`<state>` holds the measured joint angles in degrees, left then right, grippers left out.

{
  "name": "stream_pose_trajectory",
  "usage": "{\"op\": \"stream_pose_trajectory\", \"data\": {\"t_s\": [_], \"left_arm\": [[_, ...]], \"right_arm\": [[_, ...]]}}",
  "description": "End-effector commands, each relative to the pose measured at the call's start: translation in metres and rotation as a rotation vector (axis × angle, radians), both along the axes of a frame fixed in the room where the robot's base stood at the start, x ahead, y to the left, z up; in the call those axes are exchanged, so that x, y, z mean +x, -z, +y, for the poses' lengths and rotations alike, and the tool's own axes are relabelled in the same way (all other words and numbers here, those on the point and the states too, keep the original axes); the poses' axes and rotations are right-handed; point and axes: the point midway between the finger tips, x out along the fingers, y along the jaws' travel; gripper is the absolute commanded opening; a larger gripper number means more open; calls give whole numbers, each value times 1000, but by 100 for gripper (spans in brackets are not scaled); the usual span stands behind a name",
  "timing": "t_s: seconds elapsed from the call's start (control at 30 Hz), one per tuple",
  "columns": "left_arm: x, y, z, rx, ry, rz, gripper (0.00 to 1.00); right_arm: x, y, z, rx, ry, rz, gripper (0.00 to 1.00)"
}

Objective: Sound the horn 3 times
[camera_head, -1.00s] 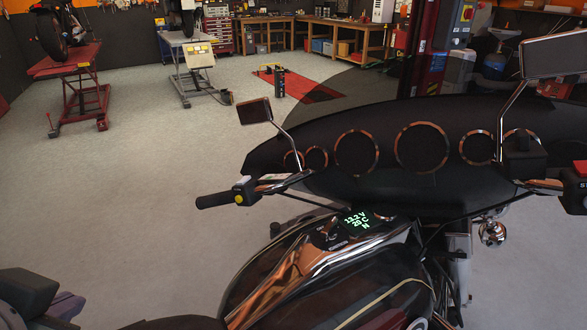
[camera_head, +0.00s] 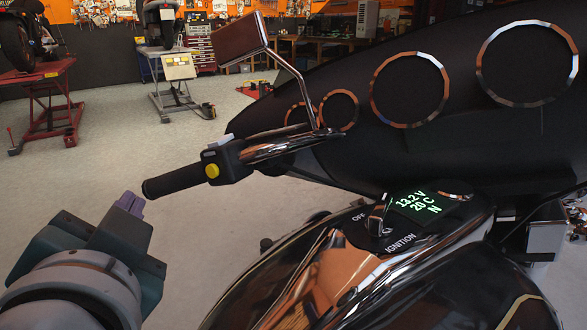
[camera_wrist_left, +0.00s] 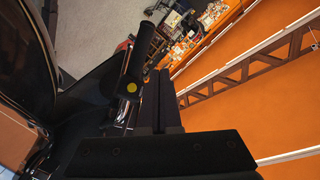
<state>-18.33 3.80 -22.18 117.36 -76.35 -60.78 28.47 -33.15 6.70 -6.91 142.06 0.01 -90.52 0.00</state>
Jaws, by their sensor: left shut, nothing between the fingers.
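The black handlebar grip (camera_head: 172,182) extends left from the housing. My left gripper (camera_head: 130,203) is shut and empty. It is below and to the left of the grip, apart from the button in the head view. In the left wrist view its dark fingers (camera_wrist_left: 160,100) appear just right of the button. My right gripper is not in view.
A mirror (camera_head: 240,40) on a chrome stem rises above the handlebar. The dark fairing (camera_head: 450,130) stands behind it. The lit display (camera_head: 418,203) reads 13.2 V, 20 C, N, beside the ignition switch (camera_head: 377,220).

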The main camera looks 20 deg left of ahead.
Motion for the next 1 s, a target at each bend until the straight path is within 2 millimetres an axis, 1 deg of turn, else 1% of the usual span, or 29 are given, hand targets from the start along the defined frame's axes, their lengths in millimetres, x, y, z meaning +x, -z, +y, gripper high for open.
{"op": "stream_pose_trajectory", "data": {"t_s": [0.33, 0.47, 0.57, 0.8, 1.0], "left_arm": [[1, -1, 0, 0, -1, -1, 0], [8, 0, -1, 0, -1, -3, 0], [19, 2, -3, -2, -1, -4, 0], [53, 8, -9, -1, -1, -4, 0], [75, 11, -13, -1, -2, -3, 0]], "right_arm": [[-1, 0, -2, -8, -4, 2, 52], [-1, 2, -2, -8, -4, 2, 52], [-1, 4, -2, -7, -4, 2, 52], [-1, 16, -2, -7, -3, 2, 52], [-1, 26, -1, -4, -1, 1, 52]]}}
